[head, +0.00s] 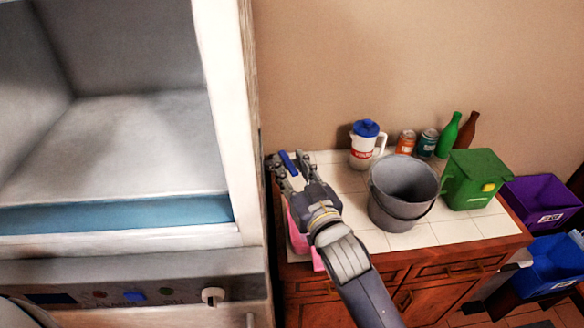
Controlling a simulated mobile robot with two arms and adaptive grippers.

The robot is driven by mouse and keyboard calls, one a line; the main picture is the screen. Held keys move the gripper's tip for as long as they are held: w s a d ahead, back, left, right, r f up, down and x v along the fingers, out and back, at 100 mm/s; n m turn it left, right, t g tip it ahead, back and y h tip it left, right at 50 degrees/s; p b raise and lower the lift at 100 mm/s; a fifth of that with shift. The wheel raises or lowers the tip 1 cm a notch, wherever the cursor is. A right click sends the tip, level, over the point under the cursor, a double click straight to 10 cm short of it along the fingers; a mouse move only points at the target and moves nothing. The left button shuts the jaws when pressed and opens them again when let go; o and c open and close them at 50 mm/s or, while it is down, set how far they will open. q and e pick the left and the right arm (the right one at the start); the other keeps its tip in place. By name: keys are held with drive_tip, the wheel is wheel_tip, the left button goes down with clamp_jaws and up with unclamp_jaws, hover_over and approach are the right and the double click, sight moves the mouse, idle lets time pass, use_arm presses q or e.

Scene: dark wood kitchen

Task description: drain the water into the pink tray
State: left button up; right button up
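The pink tray (297,236) shows only as pink patches at the left end of the tiled counter, mostly hidden under my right arm. My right gripper (287,165) is above the counter's left end, just past the tray's visible part, close to the white appliance. A narrow blue strip lies at its fingers; I cannot tell whether it is a held thing or part of the gripper. No water can be made out. A grey bucket (398,190) stands upright right of my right arm, and its inside looks dark. My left gripper is out of view.
A white jug with a blue lid (363,145), two cans (406,142) and two bottles (450,135) stand along the wall. A green bin (472,180) is right of the bucket. Purple (540,203) and blue (548,265) bins are farther right. A white appliance (225,110) blocks the left.

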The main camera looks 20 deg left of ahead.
drive_tip(key=shift+s, duration=0.1)
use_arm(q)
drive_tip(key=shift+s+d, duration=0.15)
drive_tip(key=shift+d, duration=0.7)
use_arm(e)
drive_tip(key=v, duration=1.2)
idle(5.8)
